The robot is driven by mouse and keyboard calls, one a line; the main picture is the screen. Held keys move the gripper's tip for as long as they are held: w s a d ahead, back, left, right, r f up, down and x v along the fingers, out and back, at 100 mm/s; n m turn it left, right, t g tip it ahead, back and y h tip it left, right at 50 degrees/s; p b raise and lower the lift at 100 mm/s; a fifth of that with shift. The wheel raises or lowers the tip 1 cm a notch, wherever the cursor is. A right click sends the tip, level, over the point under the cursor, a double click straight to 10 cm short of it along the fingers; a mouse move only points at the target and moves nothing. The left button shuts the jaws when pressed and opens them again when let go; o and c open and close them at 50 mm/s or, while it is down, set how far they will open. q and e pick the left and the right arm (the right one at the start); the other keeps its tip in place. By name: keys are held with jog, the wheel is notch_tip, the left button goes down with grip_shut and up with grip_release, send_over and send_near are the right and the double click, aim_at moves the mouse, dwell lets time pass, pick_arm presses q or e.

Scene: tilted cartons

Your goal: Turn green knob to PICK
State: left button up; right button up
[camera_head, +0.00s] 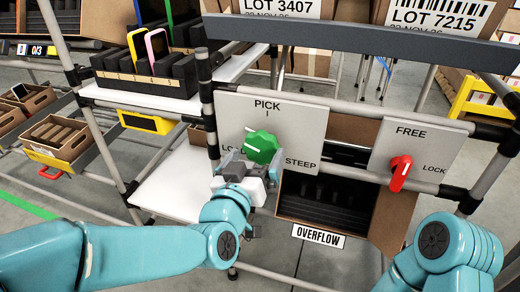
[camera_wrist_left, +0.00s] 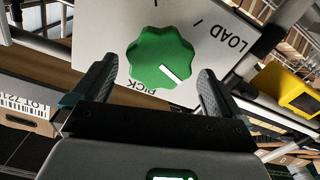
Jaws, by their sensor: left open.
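The green knob (camera_head: 263,147) is on a tilted white panel (camera_head: 305,120) marked PICK at the top, LO at the left, partly hidden, and STEEP at the right. My left gripper (camera_head: 252,166) is open in front of it. In the left wrist view the knob (camera_wrist_left: 160,57) sits between the open fingers (camera_wrist_left: 157,75), with a narrow gap at each side. Its white pointer mark points to the lower right there, between the PICK and LOAD words. My right arm shows at the lower right, but its gripper is out of view.
A second panel with a red knob (camera_head: 400,172), marked FREE and LOCK, is at the right. An open carton (camera_head: 383,215) sits below, behind the OVERFLOW label (camera_head: 318,236). Grey rails frame the panels. A yellow device (camera_head: 146,122) is at the left.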

aim_at(259, 151)
pick_arm(q)
jog(key=shift+x, duration=1.9)
jog(key=c, duration=0.8)
jog(key=shift+m, duration=0.3)
